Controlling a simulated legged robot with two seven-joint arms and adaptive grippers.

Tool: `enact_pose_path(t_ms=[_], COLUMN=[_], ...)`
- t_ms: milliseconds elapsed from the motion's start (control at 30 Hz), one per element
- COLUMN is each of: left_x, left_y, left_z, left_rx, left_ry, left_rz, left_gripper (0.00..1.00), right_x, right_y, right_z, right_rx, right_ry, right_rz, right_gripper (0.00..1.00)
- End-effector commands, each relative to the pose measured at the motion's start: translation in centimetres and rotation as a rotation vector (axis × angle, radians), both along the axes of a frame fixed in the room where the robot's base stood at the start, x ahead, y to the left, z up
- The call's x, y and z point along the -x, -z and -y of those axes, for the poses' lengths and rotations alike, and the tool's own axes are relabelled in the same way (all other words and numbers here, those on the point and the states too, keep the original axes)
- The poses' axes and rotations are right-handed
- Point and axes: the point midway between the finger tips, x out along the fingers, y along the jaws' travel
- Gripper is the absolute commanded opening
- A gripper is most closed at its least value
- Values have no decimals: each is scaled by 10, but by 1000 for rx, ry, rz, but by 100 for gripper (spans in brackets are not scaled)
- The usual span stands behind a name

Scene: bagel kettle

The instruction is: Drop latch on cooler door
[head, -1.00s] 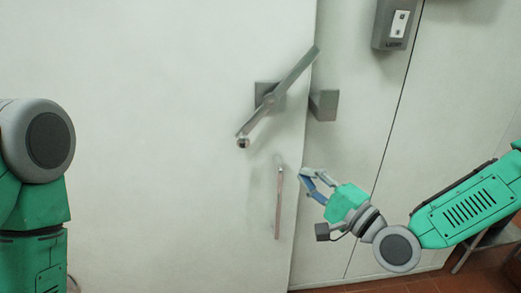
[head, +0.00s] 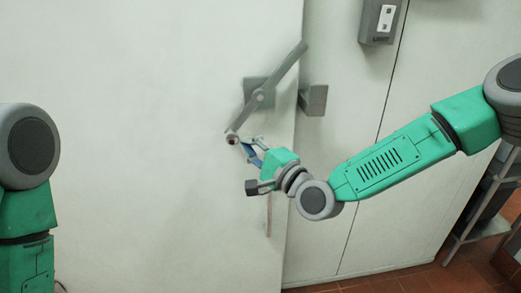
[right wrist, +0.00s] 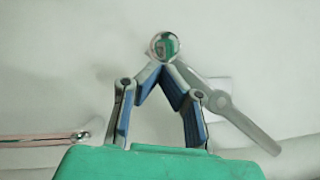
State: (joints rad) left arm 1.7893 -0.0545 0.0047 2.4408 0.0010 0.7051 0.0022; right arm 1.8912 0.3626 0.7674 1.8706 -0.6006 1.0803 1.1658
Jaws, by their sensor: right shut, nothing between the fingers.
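A white cooler door (head: 120,90) fills the left and middle of the head view. Its grey latch bar (head: 282,72) is tilted, with its upper end to the right and its lower end at a round knob (head: 231,138). A grey catch block (head: 313,99) sits to the right of the door edge. My right gripper (head: 247,144) is shut and empty, with its fingertips at the knob end. In the right wrist view the shut fingertips (right wrist: 163,66) meet just below the shiny knob (right wrist: 165,47); I cannot tell if they touch it. My left gripper is out of view.
A vertical door handle (head: 268,215) hangs below, partly behind my right gripper; it also shows in the right wrist view (right wrist: 40,139). A grey box (head: 380,20) is on the wall at upper right. A metal rack (head: 480,215) stands at far right.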

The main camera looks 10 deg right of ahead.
Motion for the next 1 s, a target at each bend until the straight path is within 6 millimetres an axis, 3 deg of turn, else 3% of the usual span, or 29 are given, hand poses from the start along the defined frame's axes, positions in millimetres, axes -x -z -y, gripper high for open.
enact_pose_path(t_ms=[1000], left_x=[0], left_y=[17], left_z=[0], left_rx=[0], left_ry=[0], left_rz=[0], left_gripper=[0], right_x=[0], right_y=[-3], right_z=[-10], right_rx=[-101], right_ry=[1], right_rz=[-2], right_gripper=[0])
